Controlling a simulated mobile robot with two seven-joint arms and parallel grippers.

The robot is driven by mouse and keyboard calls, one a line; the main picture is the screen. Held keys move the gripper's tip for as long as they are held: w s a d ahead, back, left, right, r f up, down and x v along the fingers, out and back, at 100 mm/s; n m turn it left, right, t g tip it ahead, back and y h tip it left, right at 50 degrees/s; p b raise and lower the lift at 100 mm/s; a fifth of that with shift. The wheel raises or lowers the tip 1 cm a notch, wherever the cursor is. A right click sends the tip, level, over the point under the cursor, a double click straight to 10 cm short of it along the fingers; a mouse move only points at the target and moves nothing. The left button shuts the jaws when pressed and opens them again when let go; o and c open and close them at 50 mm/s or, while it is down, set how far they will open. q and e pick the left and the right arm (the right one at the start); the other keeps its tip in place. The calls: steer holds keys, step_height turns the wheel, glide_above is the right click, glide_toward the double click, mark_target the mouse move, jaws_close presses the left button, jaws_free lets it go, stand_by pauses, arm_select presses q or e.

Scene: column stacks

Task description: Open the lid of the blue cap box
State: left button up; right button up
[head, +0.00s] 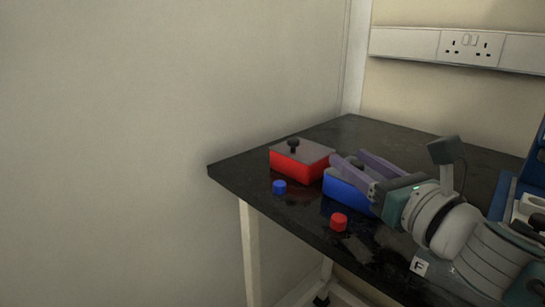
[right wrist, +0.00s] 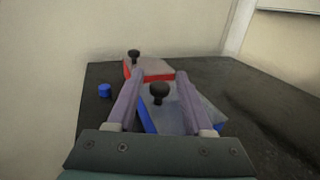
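The blue cap box (head: 348,197) stands on the dark table with its grey lid on. The lid has a black knob (right wrist: 159,92). My right gripper (head: 353,157) is over this box with its fingers apart. In the right wrist view the right gripper (right wrist: 157,82) has one finger on each side of the knob, with gaps between, so it is open and empty. In the head view the gripper hides much of the blue box and its lid. My left gripper is not in view.
A red box (head: 297,168) with a grey lid and black knob stands beside the blue box. A blue cap (head: 279,187) and a red cap (head: 339,221) lie near the table's (head: 238,172) front edge. A blue rack-like object (head: 512,190) is at the right.

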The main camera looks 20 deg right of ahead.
jaws_close()
stand_by(1.2)
